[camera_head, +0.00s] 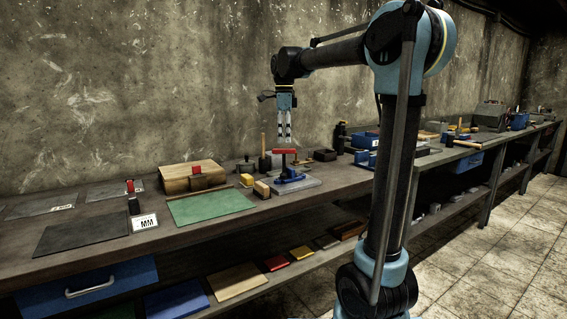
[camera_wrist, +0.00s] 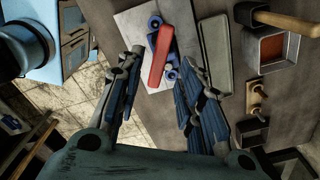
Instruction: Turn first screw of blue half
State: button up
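My gripper (camera_head: 285,136) points down above a grey plate (camera_head: 312,183) near the bench's front edge. A red bar (camera_head: 284,151) on a blue piece (camera_head: 291,178) stands on this plate. In the wrist view my gripper (camera_wrist: 158,62) is open, with its fingers apart and nothing between the pads. The red bar (camera_wrist: 160,54) and blue piece (camera_wrist: 172,72) show beyond and between the fingertips. Blue round ends show beside the bar. I cannot make out a single screw clearly. From the head view I cannot tell whether the fingertips touch the red bar.
Yellow and tan blocks (camera_head: 262,189) stand left of the plate. A green board (camera_head: 210,205) and wooden box (camera_head: 192,177) lie further left. A hammer (camera_head: 264,154) stands upright behind the plate.

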send_near(284, 174)
jog(key=f, duration=0.5)
jog(key=shift+w+f, duration=0.1)
jog(key=shift+w, duration=0.2)
grip_shut()
